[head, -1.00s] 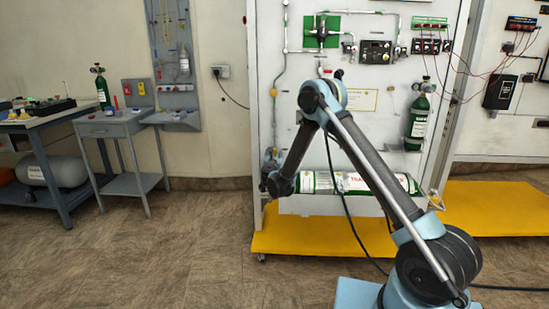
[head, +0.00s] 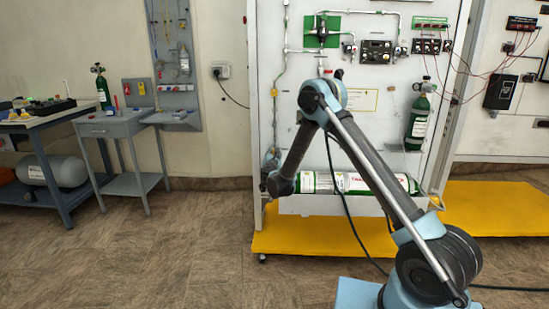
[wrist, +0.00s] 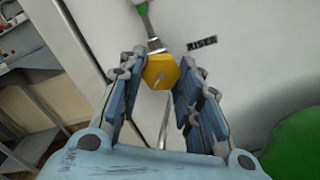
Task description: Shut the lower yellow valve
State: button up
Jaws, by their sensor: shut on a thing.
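The lower yellow valve (wrist: 161,72) shows in the wrist view as a yellow, faceted knob on a thin vertical pipe, just left of the RISER label. My gripper (wrist: 160,80) has its blue-padded fingers on both sides of the knob and is shut on it. In the head view my gripper (head: 271,160) is at the panel's lower left, partly hidden by my own wrist. The lower valve cannot be made out there. A small yellow spot (head: 274,92), apparently another valve, is higher on the same pipe.
A green and white cylinder (head: 318,183) lies across the panel just right of my gripper; a green rounded surface (wrist: 295,145) is close at right in the wrist view. A yellow base (head: 290,240) juts out below. Open floor is at left.

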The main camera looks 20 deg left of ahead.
jog(key=shift+d+m, duration=0.1)
jog(key=shift+m, duration=0.8)
jog(key=o, duration=1)
jog(key=shift+o, duration=0.2)
jog(key=shift+s, duration=0.1)
jog(key=v, duration=1.1)
jog(key=shift+s, duration=0.35)
jog(key=shift+f, duration=0.1)
